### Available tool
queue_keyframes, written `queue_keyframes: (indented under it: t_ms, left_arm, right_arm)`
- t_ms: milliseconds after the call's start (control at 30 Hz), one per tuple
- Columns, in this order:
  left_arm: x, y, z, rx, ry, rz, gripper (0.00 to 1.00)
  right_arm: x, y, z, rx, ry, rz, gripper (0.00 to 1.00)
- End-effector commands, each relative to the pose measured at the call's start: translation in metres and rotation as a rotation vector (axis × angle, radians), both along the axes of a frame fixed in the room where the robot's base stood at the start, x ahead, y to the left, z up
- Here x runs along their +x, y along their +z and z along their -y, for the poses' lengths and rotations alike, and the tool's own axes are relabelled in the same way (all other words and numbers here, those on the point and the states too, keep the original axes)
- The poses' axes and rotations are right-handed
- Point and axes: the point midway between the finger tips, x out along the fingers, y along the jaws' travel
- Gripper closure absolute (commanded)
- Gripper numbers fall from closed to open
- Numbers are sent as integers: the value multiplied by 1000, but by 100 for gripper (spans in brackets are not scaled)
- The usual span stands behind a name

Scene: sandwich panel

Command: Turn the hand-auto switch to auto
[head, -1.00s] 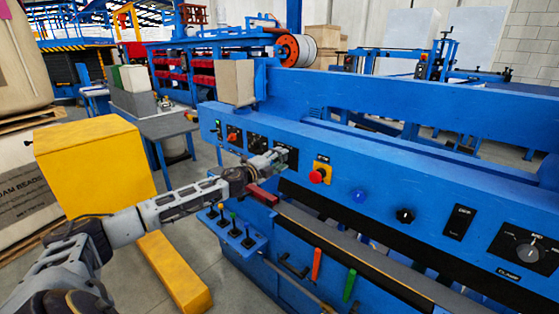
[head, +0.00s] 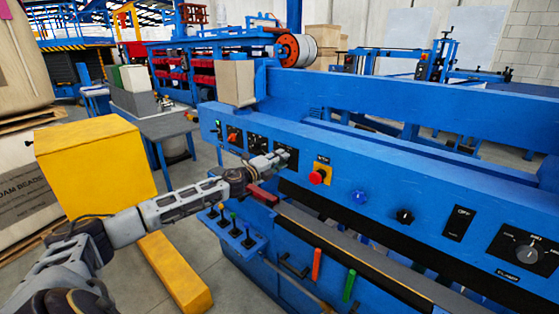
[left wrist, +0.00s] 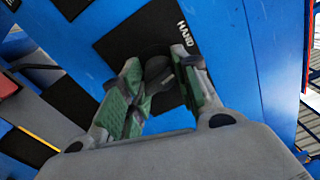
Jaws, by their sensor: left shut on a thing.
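The hand-auto switch has a black plate (left wrist: 130,38) with a white "HAND" label (left wrist: 186,36) in the left wrist view. Its dark knob (left wrist: 157,72) sits between the green-padded fingers of my left gripper (left wrist: 160,80). My left gripper is shut on the knob. In the head view my left gripper (head: 278,160) reaches the blue panel from the left and covers most of the switch. The "AUTO" side of the label cannot be read. My right gripper is not in view.
A red emergency button (head: 317,177) on a yellow plate, a blue button (head: 359,197) and a black knob (head: 404,216) lie right of my gripper. Several small levers (head: 236,231) stand below my forearm. A yellow box (head: 95,165) is at the left.

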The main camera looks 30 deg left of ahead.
Motion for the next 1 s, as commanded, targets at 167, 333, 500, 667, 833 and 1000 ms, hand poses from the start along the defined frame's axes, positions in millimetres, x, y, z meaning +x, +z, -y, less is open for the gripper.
queue_keyframes:
  t_ms: [167, 333, 500, 667, 833, 1000]
  left_arm:
    - [0, -1, 0, 154, -1, 20, 93]
    - [0, -1, 1, 307, -1, 45, 93]
    - [0, -1, 1, 443, -1, 66, 93]
    - [0, -2, 1, 541, -2, 80, 93]
    - [0, -2, 1, 604, -2, 90, 93]
    - [0, -3, 1, 629, -3, 93, 93]
  right_arm:
    - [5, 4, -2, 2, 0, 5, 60]
    - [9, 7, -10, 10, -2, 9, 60]
    - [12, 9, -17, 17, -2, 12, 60]
    - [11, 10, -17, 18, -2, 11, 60]
    - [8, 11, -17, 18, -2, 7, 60]
    - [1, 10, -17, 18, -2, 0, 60]
